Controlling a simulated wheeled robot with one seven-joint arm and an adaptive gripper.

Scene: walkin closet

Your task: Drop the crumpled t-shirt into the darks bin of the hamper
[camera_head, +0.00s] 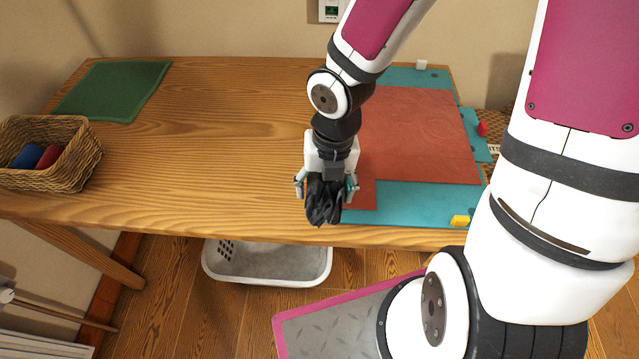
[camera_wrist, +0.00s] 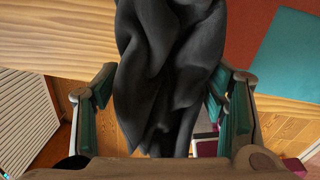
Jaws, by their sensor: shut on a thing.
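The crumpled t-shirt (camera_head: 323,203) is a dark, nearly black bundle. My gripper (camera_head: 326,186) is shut on it, with a finger on each side, near the front edge of the wooden table. In the wrist view the t-shirt (camera_wrist: 170,75) hangs in folds between the fingers and fills the middle. A woven brown surface with a white label (camera_head: 493,149) ending in "TS" shows at the right, mostly hidden behind my arm; it may be part of the hamper. I cannot make out a darks bin.
The wooden table (camera_head: 220,130) holds a wicker basket (camera_head: 75,175) with blue and red items, a green cloth (camera_head: 112,90), and a teal mat (camera_head: 420,205) under a rust-red sheet (camera_head: 425,135). A pale laundry basket (camera_head: 285,262) stands on the floor, partly under the table. The table's middle is clear.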

